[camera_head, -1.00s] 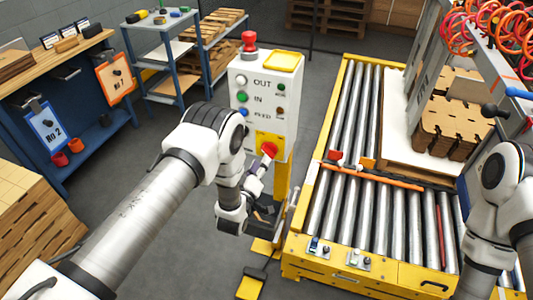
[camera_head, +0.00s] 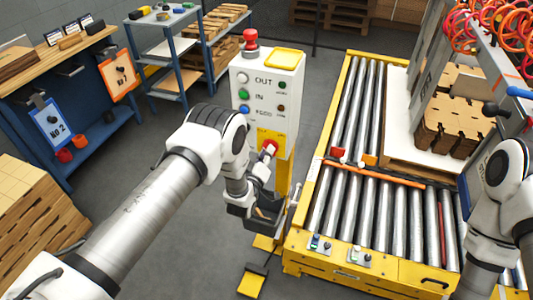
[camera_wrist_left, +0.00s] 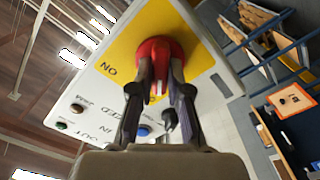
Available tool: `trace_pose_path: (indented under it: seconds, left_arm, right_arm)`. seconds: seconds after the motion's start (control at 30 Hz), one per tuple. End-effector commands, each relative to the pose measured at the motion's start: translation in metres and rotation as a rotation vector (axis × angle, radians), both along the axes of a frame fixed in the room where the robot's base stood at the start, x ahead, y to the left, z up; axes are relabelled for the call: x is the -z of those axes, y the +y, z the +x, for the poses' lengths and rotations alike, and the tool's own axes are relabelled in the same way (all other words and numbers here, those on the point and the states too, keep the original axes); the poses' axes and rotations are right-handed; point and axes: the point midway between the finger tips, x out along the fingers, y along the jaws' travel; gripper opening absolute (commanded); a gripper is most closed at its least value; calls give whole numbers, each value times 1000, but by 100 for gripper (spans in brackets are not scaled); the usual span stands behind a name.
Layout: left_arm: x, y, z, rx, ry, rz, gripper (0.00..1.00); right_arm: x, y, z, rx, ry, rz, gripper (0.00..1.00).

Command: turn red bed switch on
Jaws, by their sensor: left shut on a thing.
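The red bed switch (camera_head: 270,147) is a round red knob on a yellow plate (camera_wrist_left: 208,22), low on the front of the white control box (camera_head: 284,82). In the left wrist view the switch (camera_wrist_left: 153,52) sits between the two dark fingers of my left gripper (camera_wrist_left: 160,80), which is shut on its raised handle. A word reading ON shows on the plate beside the knob. In the head view my left gripper (camera_head: 265,160) is just below the switch, partly hidden by its own wrist. My right arm is at the right edge; its gripper is out of view.
The box also carries a red mushroom button (camera_head: 250,41) on top and small coloured buttons labelled OUT, IN and FEED. A roller conveyor (camera_head: 370,215) stands close to the right of my left wrist.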

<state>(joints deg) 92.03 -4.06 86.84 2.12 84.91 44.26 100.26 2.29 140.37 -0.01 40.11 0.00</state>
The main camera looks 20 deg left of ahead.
Motion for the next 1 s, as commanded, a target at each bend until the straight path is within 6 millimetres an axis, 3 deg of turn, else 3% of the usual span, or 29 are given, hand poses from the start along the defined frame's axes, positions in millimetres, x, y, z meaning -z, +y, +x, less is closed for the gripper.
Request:
trace_pose_path:
  seconds: [0.37,1.0]
  left_arm:
    - [5,-1,-1,2,-2,165,0]
    - [7,-1,-1,2,-20,753,0]
  right_arm:
    - [18,0,0,0,0,0,40]
    - [67,0,0,0,0,0,40]
